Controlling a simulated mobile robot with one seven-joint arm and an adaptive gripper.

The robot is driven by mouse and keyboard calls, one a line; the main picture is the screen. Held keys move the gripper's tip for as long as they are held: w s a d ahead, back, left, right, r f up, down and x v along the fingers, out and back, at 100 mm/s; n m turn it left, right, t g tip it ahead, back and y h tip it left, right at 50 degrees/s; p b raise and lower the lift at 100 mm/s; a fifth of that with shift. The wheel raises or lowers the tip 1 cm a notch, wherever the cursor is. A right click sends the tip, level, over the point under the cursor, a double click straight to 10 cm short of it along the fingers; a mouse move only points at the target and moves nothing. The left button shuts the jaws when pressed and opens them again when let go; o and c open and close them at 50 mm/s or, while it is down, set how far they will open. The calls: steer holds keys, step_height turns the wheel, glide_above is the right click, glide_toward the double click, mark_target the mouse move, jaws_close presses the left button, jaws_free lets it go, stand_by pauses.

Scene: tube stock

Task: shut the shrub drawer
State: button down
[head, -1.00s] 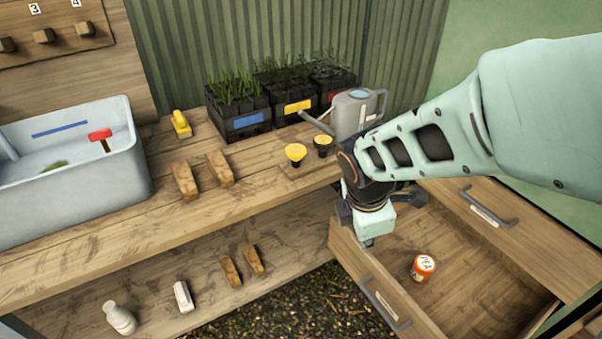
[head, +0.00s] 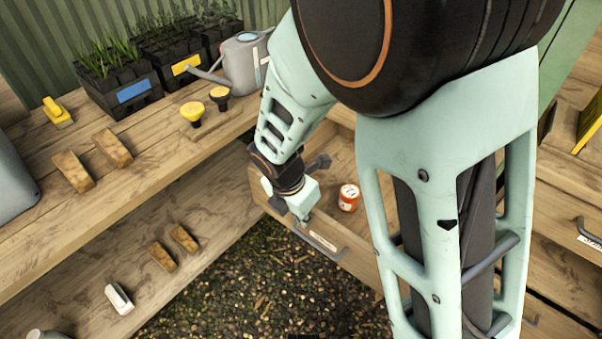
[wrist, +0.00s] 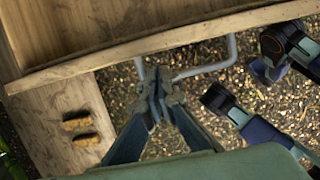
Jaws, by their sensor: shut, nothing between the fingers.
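An open wooden drawer (head: 262,192) juts out below the bench, with a grey bar handle and a small label (head: 322,241) on its front; I cannot read the label. The handle (head: 338,255) also shows in the wrist view (wrist: 215,68), below the drawer's front edge (wrist: 150,48). An orange jar with a white lid (head: 348,198) stands inside the drawer. My gripper (head: 305,219) is shut and empty, outside the drawer front by the handle's left end. In the wrist view its fingertips (wrist: 165,80) overlap the handle's left part; I cannot tell whether they touch. My arm hides the drawer's right side.
A lower shelf (head: 120,260) carries more blocks. Another drawer handle (head: 590,232) shows at far right. Gravel (head: 240,285) lies clear in front of the drawer.

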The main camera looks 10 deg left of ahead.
steer(key=shift+w+d, duration=0.5)
steer(key=shift+w, duration=0.2)
steer(key=shift+w, duration=0.1)
steer(key=shift+w+d, duration=0.25)
steer(key=w+d+p, duration=0.4)
steer(key=w+d, duration=0.2)
steer(key=w, duration=0.3)
steer(key=w+d+p, duration=0.4)
steer(key=w+d, duration=0.2)
steer(key=w, duration=0.3)
